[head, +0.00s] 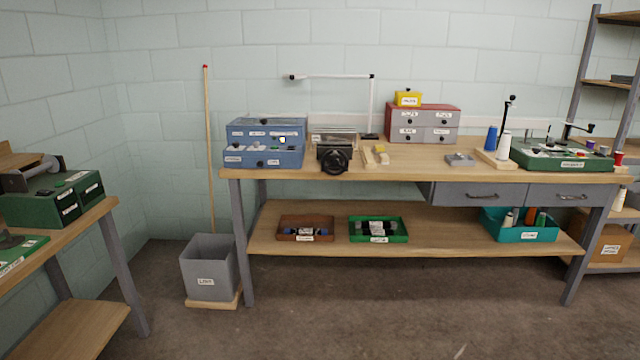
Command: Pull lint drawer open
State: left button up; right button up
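No label that I can read clearly marks the lint drawer. A blue box (265,143) on the left end of the workbench has a lower front with small labels and a dark knob; that front looks shut. A red cabinet (424,108) at the back has several grey drawers with dark knobs, all shut. Two wide grey drawers, a left one (480,194) and a right one (566,195), hang shut under the bench top. A green machine (52,199) on the left table has labelled front panels. Neither of my grippers is in view.
The workbench (385,173) spans the middle, with brown, green and teal trays on its lower shelf. A grey bin (209,266) with a label that seems to read LINT stands left of it. The floor (400,310) in front is clear. Shelves (590,80) stand at right.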

aim_at(247, 162)
jog(key=i, duration=1.15)
jog(key=i+l+u, duration=0.15)
jog(key=i, duration=1.05)
